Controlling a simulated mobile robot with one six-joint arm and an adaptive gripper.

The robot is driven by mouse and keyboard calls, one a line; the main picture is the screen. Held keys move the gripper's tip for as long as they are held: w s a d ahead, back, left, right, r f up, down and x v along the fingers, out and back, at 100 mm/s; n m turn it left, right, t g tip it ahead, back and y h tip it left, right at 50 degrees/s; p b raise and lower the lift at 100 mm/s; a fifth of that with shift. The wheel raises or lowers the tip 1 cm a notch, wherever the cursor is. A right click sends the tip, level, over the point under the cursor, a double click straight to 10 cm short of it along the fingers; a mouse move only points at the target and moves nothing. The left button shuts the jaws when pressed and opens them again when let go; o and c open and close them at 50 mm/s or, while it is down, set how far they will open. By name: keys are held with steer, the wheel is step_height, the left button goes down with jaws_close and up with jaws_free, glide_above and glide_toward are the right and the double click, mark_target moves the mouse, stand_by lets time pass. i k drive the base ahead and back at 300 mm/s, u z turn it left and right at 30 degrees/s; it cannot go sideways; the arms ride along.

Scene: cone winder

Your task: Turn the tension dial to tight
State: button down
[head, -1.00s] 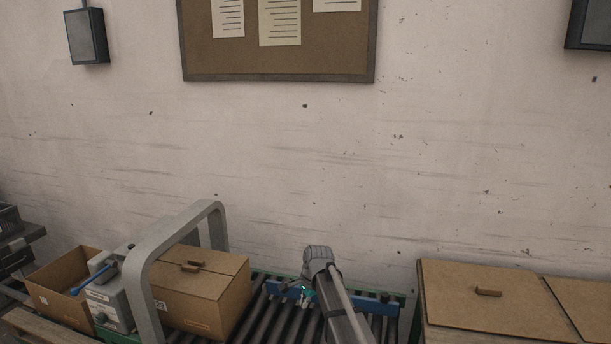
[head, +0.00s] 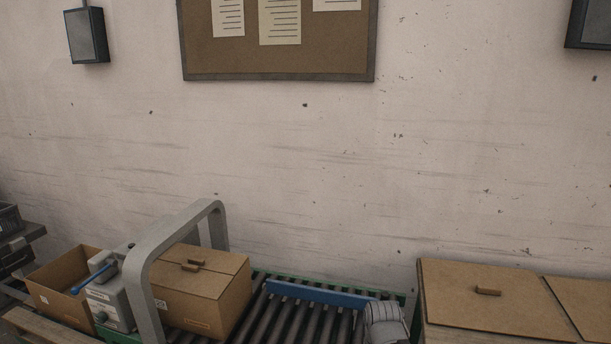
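A pale grey machine box (head: 109,300) stands at the lower left, beside the grey arch. A lever with a blue handle (head: 88,283) sits on its top. A small green part (head: 100,317) shows low on its front; I cannot tell whether it is the tension dial, and no dial marking is readable. My gripper's fingers are not in view. Only a rounded grey part of my arm (head: 385,322) shows at the bottom edge, over the right end of the rollers.
A grey arch (head: 146,290) spans the roller conveyor (head: 290,318). A closed carton (head: 205,290) sits under it and an open carton (head: 52,298) stands left of the machine. Large lidded boxes (head: 500,318) fill the right.

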mark_target(101, 317)
steer(key=u, duration=0.3)
steer(key=k, duration=0.8)
steer(key=u, duration=0.55)
steer(key=k, duration=0.55)
steer(key=u, duration=0.7)
steer(key=i, duration=1.65)
steer(key=z, duration=0.55)
